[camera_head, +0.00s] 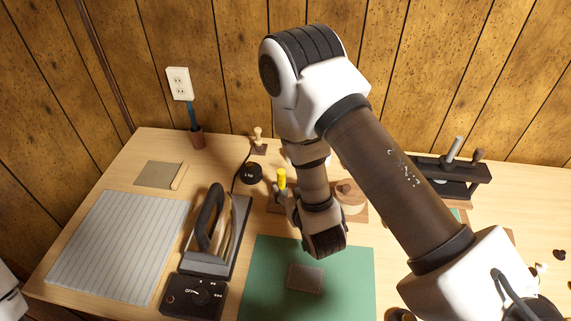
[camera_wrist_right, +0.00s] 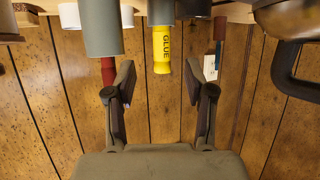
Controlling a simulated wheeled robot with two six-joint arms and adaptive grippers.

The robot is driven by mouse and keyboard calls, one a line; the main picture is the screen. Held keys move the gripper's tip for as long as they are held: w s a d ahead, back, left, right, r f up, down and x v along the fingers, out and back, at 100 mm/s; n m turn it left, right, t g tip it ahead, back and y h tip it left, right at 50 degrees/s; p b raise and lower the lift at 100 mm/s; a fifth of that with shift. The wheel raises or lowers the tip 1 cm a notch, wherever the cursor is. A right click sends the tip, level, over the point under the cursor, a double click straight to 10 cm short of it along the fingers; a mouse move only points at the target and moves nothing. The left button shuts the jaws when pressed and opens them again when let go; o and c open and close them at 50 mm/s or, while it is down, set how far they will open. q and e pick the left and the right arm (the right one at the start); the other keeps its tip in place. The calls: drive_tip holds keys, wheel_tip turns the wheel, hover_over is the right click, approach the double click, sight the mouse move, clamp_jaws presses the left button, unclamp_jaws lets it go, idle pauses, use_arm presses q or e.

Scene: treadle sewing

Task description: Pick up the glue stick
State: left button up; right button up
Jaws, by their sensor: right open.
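The yellow glue stick (camera_head: 282,178) stands on the table behind the green mat, partly hidden by my right arm. In the right wrist view, which looks upside down, the yellow part (camera_wrist_right: 162,50) reads "GLUE", with a grey part at its table end. My right gripper (camera_wrist_right: 160,82) is open and empty. Its two fingers show one on each side of the glue stick's yellow end, apart from it. How far the stick is from the fingertips is hard to tell. In the head view my right gripper (camera_head: 283,194) is close to the stick.
A grey cylinder (camera_wrist_right: 101,28) is beside the glue stick in the wrist view. In the head view an iron (camera_head: 210,225) stands left of the green mat (camera_head: 260,285). A striped cloth (camera_head: 115,245) lies further left. A dark rack (camera_head: 455,175) is at right.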

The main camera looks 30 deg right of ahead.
sight(283, 178)
drive_tip(key=shift+w, duration=0.5)
drive_tip(key=shift+w+a+r, duration=0.1)
drive_tip(key=shift+w+a, duration=0.05)
drive_tip(key=shift+w, duration=0.1)
drive_tip(key=w+p, duration=0.2)
drive_tip(key=shift+w+d, duration=0.3)
drive_tip(key=x, duration=0.3)
drive_tip(key=shift+s+d+f, duration=0.1)
drive_tip(key=shift+f, duration=0.15)
drive_tip(key=shift+s+r, duration=0.1)
drive_tip(key=c, duration=0.3)
use_arm(q)
drive_tip(key=shift+s+a+r, duration=0.15)
drive_tip(key=shift+s+r, duration=0.05)
drive_tip(key=shift+r, duration=0.35)
drive_tip(key=shift+s+a+r, duration=0.1)
drive_tip(key=shift+s+r, duration=0.1)
drive_tip(key=shift+r, duration=0.35)
use_arm(e)
clamp_jaws()
